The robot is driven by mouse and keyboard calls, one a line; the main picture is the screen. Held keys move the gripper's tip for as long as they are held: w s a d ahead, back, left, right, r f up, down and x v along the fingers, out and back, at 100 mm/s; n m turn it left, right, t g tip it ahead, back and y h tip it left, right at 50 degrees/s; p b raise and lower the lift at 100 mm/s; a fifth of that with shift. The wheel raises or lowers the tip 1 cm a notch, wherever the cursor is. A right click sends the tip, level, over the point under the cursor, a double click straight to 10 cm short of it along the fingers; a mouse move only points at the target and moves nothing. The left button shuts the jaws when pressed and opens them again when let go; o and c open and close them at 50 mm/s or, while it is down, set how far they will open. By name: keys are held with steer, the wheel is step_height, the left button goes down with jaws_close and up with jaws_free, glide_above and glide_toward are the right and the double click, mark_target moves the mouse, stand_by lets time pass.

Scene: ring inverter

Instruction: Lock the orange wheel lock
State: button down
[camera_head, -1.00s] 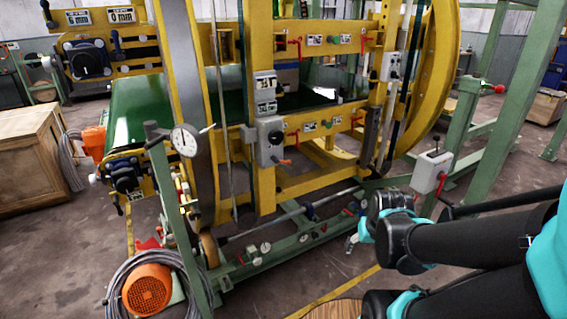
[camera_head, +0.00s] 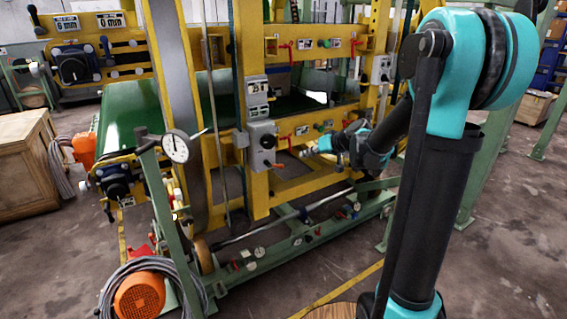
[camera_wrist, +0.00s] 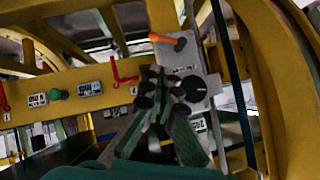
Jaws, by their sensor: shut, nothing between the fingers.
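The orange lever (camera_head: 277,165) sticks out to the right from the bottom of a grey box (camera_head: 262,135) on the yellow frame. In the wrist view, which looks turned over, the orange lever (camera_wrist: 168,39) lies near the top of the grey box (camera_wrist: 190,62), slanting slightly. My gripper (camera_head: 308,151) is to the right of the lever in the head view, pointing left towards it. In the wrist view my gripper (camera_wrist: 160,80) is shut and empty, its fingertips below the lever in the picture and overlapping the box. I cannot tell if they touch.
A red handle (camera_wrist: 122,76) and a green knob (camera_wrist: 56,94) sit beside the box on the yellow beam. A second grey box (camera_head: 380,68) is further right. A green lower rail (camera_head: 290,245) runs along the floor. Open floor (camera_head: 500,225) lies at right.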

mark_target(274, 165)
steer(key=shift+w+a+r, duration=0.15)
steer(key=shift+w+r, duration=0.1)
steer(key=shift+w, duration=0.3)
steer(key=shift+w+a+r, duration=0.15)
steer(key=shift+w+r, duration=0.1)
steer(key=shift+w, duration=0.3)
steer(key=s+f+x, duration=0.1)
steer(key=x, duration=1.2)
steer(key=shift+s+f, duration=0.3)
